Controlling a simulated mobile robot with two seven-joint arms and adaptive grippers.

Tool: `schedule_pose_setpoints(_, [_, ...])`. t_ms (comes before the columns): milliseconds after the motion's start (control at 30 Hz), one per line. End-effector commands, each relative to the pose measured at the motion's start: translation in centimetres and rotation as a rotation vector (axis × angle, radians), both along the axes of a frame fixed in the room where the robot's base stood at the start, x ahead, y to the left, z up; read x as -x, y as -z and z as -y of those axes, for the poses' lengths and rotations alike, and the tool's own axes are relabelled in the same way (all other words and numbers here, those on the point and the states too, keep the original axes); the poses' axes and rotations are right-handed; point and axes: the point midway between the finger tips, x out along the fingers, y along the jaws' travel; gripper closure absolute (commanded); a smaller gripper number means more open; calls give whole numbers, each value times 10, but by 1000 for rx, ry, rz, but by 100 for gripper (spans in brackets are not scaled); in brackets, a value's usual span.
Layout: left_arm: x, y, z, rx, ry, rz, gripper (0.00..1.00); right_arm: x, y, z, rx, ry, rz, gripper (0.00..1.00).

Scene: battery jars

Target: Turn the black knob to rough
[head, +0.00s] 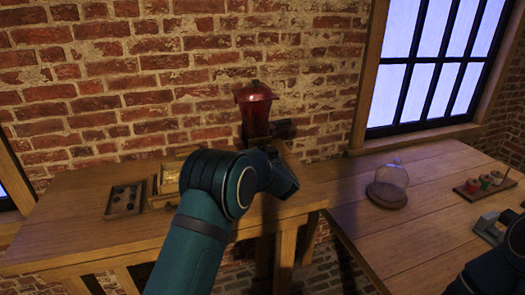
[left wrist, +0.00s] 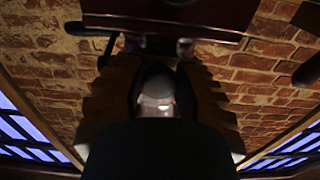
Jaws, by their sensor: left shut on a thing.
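A red machine with a domed lid (head: 256,108) stands at the back of the wooden bench against the brick wall. Its dark red body also shows at the top of the left wrist view (left wrist: 170,14). My left arm covers its lower front in the head view. My left gripper (left wrist: 156,88) is shut, its two brown fingers on either side of a rounded dark grey piece (left wrist: 157,78) below the red body, which looks like the black knob. Its markings and setting cannot be read. My left fingertips are hidden in the head view.
A dark part (head: 283,128) sticks out to the machine's right. A wooden tray with dark round pieces (head: 124,199) lies at left. A glass dome (head: 389,182) and a rack of spools (head: 485,184) stand on the right table. Open tabletop lies between them.

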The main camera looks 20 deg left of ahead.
Motion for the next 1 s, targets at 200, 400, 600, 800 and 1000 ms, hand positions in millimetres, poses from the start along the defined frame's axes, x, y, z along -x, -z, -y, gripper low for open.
schedule_pose_setpoints(200, [0,-3,1,-109,2,-76,100,4,-25,-1,-2,-3,-9,53])
schedule_pose_setpoints(400, [0,-4,1,-257,2,-176,100,0,-49,0,0,6,-2,53])
schedule_pose_setpoints(600, [1,-4,0,-416,2,-283,100,-6,-68,1,4,17,13,53])
schedule_pose_setpoints(800, [1,-3,0,-565,0,-382,100,-12,-83,2,6,27,26,53])
schedule_pose_setpoints(1000, [1,-2,0,-691,1,-467,100,-16,-93,3,8,34,35,53])
